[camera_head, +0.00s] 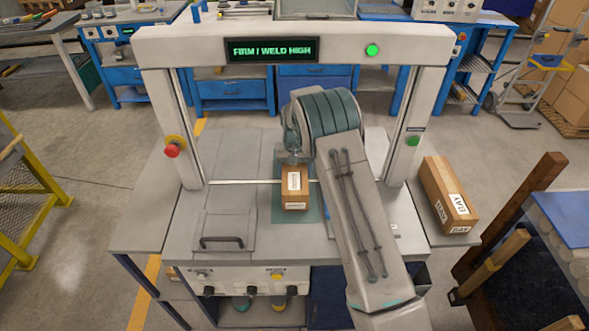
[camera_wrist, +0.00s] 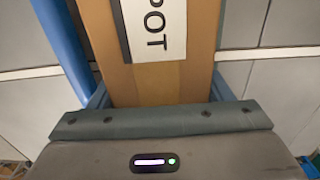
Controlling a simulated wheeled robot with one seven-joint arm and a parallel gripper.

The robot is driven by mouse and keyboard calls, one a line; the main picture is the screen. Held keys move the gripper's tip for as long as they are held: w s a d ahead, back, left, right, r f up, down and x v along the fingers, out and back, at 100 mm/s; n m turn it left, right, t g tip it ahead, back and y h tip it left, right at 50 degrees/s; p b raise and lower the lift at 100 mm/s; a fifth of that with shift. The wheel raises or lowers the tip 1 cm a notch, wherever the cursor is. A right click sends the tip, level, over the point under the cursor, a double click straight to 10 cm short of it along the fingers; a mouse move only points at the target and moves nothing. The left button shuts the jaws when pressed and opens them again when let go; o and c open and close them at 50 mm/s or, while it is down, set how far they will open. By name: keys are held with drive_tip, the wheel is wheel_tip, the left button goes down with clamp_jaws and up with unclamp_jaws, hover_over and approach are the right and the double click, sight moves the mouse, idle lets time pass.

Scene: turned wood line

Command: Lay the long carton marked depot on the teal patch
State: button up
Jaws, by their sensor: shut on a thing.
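The long brown carton (camera_head: 294,201) has a white label. In the wrist view the label of the carton (camera_wrist: 159,84) shows the letters "POT", with the rest out of frame. My gripper (camera_head: 295,158) is shut on the carton, with blue fingers along both sides in the wrist view. The teal patch (camera_head: 277,214) lies on the grey worktop under the gantry. The carton appears over it in the head view and covers part of it. I cannot tell whether the carton touches the patch. My arm hides the area to its right.
Another long carton, marked BAY (camera_head: 435,185), lies on the right side shelf. A grey gantry (camera_head: 180,45) with a lit display (camera_head: 272,50) spans the worktop. A hatch with a dark handle (camera_head: 221,242) is left of the patch. The left side shelf (camera_head: 150,215) is clear.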

drive_tip(key=o, duration=1.3)
drive_tip(key=shift+f, duration=0.1)
drive_tip(key=shift+o, duration=0.2)
wheel_tip(320, 180, up, 8)
drive_tip(key=shift+f+b, duration=0.1)
drive_tip(key=shift+b, duration=0.8)
